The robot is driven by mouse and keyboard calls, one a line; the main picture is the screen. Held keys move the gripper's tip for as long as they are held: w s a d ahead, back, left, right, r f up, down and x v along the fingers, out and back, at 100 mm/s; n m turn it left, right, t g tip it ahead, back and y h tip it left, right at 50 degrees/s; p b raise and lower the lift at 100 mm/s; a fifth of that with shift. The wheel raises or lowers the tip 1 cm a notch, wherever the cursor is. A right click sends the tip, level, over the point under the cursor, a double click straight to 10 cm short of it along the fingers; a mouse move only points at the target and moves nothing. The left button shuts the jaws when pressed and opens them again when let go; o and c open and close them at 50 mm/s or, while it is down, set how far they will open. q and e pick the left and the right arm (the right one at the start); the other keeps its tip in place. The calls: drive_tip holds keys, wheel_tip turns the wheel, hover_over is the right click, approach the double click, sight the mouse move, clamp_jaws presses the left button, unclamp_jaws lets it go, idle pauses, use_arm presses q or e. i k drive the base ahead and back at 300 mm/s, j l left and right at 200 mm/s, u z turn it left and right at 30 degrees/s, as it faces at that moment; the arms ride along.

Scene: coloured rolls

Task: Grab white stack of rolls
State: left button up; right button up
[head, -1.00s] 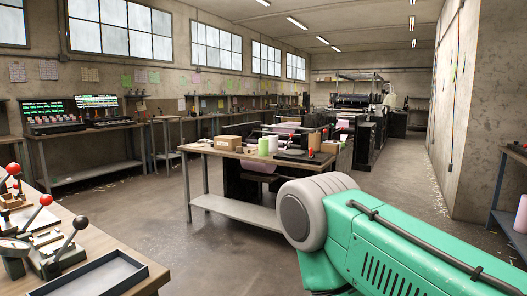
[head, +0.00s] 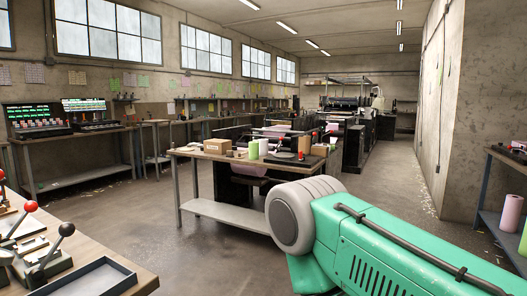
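I see no clear white stack of rolls. On the middle table (head: 212,156) a small pale, whitish roll (head: 263,147) stands upright beside a light green roll (head: 253,150). They are far off and too small to tell whether either is a stack. On a shelf at the right edge stand a pink roll (head: 511,213) and a green roll (head: 523,240), partly cut off by the frame. A teal and grey link of my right arm fills the lower right. Neither gripper is in view.
A bench with red- and black-knobbed levers (head: 31,206) and a dark tray (head: 92,278) is at the near left. A cardboard box (head: 217,146) sits on the middle table. Open floor (head: 170,235) lies between them. A concrete wall (head: 450,130) stands at right.

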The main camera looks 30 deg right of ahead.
sight(262, 143)
drive_tip(key=i+l+z, duration=1.3)
drive_tip(key=i, duration=0.35)
drive_tip(key=i+u, duration=0.7)
drive_tip(key=i+l+u, duration=0.1)
drive_tip(key=i+u, duration=0.25)
drive_tip(key=i+j, duration=0.15)
drive_tip(key=i, duration=0.35)
drive_tip(key=i+j, duration=0.2)
drive_tip(key=i, duration=0.3)
